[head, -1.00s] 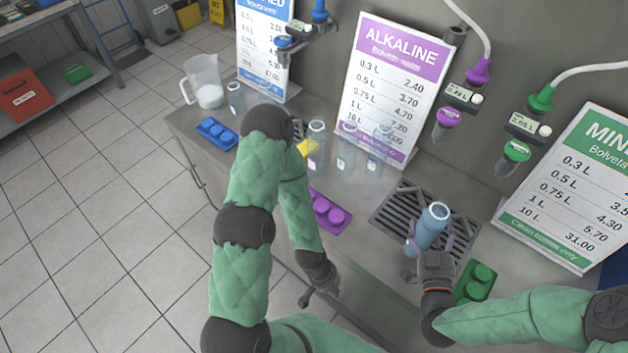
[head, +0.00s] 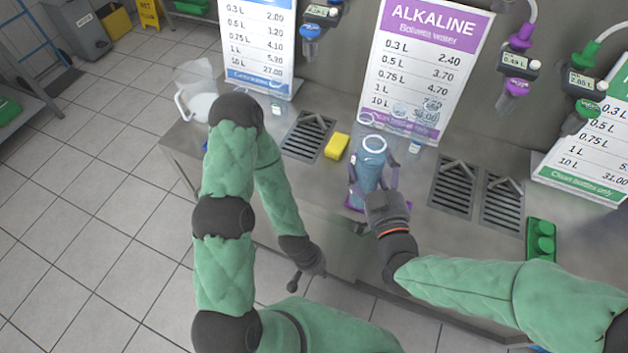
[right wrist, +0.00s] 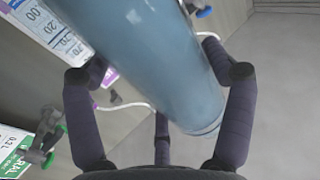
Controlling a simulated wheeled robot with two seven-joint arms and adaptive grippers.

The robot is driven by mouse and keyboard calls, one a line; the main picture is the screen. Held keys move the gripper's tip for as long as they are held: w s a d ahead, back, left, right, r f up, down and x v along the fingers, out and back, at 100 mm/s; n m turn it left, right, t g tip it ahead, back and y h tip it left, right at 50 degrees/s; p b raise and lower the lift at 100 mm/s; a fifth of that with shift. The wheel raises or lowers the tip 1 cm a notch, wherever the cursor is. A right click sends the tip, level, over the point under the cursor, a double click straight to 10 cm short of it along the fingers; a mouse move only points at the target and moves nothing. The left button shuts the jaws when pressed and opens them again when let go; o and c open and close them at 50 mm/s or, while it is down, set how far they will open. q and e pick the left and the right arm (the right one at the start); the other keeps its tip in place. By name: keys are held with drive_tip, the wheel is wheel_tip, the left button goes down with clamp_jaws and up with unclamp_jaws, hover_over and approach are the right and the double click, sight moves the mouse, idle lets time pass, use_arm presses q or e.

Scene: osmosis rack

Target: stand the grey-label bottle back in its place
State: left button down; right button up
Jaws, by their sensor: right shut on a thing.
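My right gripper (head: 374,182) is shut around a blue, water-filled bottle (head: 370,160) with an open round top. The bottle is roughly upright, tilted slightly, in front of the purple ALKALINE sign. Its body (right wrist: 150,55) fills the middle of the right wrist view, between the dark fingers (right wrist: 160,100). I see no label on it, so I cannot tell if it is the grey-label one. A purple tray (head: 352,207) shows just behind and below it, mostly hidden; I cannot tell if they touch. My left gripper (head: 294,282) hangs low before the counter, away from the bottle; its jaws are unclear.
Clear bottles stand near the ALKALINE sign (head: 428,65), one beside the held bottle (head: 415,145). A yellow sponge (head: 336,147) lies to the left. Drain grates (head: 452,188) and a green tray (head: 540,240) are to the right. A clear jug (head: 197,100) stands at the left end.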

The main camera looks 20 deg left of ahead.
drive_tip(key=shift+a+r, duration=0.1)
drive_tip(key=shift+a, duration=0.3)
drive_tip(key=w+a+f+b, duration=0.6)
drive_tip(key=w+a+f, duration=0.3)
drive_tip(key=f, duration=0.4)
drive_tip(key=shift+w+a, duration=0.3)
drive_tip(key=shift+a, duration=0.05)
drive_tip(key=shift+r, duration=0.1)
